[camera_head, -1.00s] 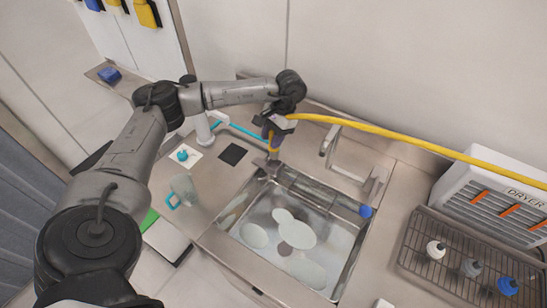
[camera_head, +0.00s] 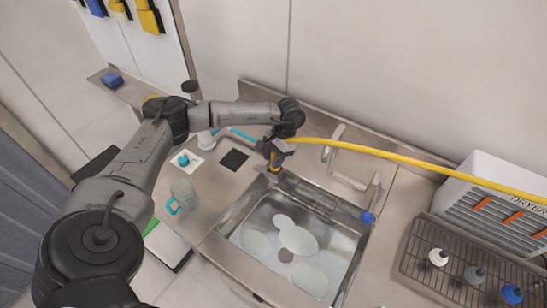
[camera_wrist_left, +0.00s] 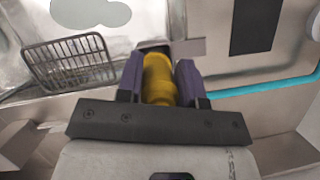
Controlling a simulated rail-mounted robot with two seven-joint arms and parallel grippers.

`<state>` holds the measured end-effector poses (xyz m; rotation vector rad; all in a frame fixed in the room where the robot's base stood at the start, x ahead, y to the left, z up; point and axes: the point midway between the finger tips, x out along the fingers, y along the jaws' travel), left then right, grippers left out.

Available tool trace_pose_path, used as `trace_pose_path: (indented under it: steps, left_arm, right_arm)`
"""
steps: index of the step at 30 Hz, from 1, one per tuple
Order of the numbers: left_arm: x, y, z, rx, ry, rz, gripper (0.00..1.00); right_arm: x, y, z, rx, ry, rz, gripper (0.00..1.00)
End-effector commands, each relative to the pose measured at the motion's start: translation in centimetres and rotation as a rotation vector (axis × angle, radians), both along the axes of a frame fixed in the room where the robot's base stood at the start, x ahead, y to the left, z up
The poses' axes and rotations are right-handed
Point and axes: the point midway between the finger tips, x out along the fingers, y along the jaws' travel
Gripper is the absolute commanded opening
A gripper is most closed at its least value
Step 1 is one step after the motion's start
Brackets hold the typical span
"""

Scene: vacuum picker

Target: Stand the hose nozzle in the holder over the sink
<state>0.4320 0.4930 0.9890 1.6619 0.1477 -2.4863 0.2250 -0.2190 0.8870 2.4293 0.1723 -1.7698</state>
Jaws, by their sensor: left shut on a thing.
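My left gripper (camera_head: 272,158) is shut on the yellow hose nozzle, at the sink's back left corner. In the left wrist view the nozzle (camera_wrist_left: 159,80) sits between the two purple fingers. The yellow hose (camera_head: 400,157) runs from the gripper to the right along the wall. A small grey metal holder (camera_head: 272,177) is at the sink's rim, right below the gripper. In the left wrist view the holder (camera_wrist_left: 188,47) is at the nozzle's far end. I cannot tell whether the nozzle is inside it. My right gripper is not in view.
The sink (camera_head: 337,278) has pale round shapes in it. A faucet (camera_head: 333,145) stands behind it. A mug (camera_head: 184,193) and a black square (camera_head: 234,159) are on the counter to the left. A rack (camera_head: 418,262) and a dryer (camera_head: 490,200) are to the right.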

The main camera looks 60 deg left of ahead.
Motion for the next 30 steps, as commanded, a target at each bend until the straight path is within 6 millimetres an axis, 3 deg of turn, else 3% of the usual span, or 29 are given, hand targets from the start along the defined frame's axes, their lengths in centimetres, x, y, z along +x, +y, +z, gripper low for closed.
trace_pose_path:
  steps: [2,3,11,22,30]
  left_arm:
    - [0.0,0.0,-0.3,0.000,-0.001,0.000,0.04]
    - [0.0,0.0,-0.3,0.000,0.000,0.000,0.35]
    - [0.0,0.0,-0.2,0.000,0.000,0.000,0.60]
    - [0.2,0.0,0.6,0.000,-0.002,0.000,0.60]
    - [2.1,0.3,5.0,-0.001,-0.004,-0.001,0.60]
  right_arm:
    - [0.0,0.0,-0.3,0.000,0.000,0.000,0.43]
    - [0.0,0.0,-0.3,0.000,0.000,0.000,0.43]
    - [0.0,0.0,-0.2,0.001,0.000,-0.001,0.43]
    - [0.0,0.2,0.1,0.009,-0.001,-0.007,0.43]
    - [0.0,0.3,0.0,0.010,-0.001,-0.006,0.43]
